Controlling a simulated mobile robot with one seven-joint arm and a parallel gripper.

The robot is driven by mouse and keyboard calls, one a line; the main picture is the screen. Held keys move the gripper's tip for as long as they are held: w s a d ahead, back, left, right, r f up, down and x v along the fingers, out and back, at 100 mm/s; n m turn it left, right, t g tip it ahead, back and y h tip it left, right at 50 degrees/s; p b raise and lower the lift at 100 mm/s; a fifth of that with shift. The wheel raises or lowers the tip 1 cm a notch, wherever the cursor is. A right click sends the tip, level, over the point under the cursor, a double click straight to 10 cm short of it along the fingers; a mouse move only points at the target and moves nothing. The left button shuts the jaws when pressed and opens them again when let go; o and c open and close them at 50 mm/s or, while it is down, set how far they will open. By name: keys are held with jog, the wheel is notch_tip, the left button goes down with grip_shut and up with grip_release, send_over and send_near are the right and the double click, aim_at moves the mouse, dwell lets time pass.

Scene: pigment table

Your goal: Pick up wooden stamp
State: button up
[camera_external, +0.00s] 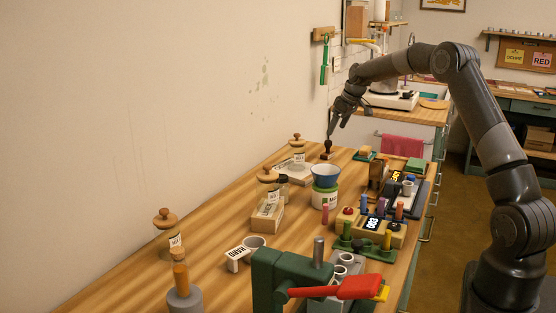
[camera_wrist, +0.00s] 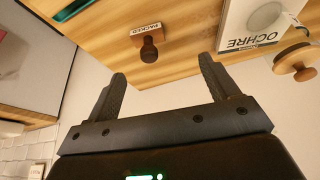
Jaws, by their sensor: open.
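The wooden stamp (camera_external: 326,150) stands upright at the far end of the wooden table in the external view, with a dark handle and a block base. In the wrist view the stamp (camera_wrist: 149,43) lies ahead of my gripper, a little left of centre between the fingers, with small lettering on its block. My gripper (camera_external: 334,128) is open and empty just above the stamp in the external view. In the wrist view its two dark fingers (camera_wrist: 160,85) are spread apart, and the stamp is beyond their tips, not between them.
A box labelled OCHRE (camera_wrist: 252,28) and a wooden-knobbed lid (camera_wrist: 294,64) are right of the stamp in the wrist view. The wall (camera_external: 150,90) runs along the table's left side.

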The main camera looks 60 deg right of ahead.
jog(key=d+f, duration=0.1)
jog(key=d, duration=0.1)
send_over(330, 151)
jog(key=s+a, duration=0.1)
jog(key=s, duration=0.1)
notch_tip(330, 151, down, 5)
jog(key=shift+w+a+f, duration=0.1)
jog(key=shift+d+x, duration=0.15)
jog(key=shift+x, duration=1.15)
jog(key=shift+d+x, duration=0.1)
jog(key=shift+x, duration=1.25)
jog(key=shift+c, duration=0.6)
jog(key=shift+s, duration=0.25)
jog(key=c, duration=0.9)
jog(key=shift+c, duration=0.3)
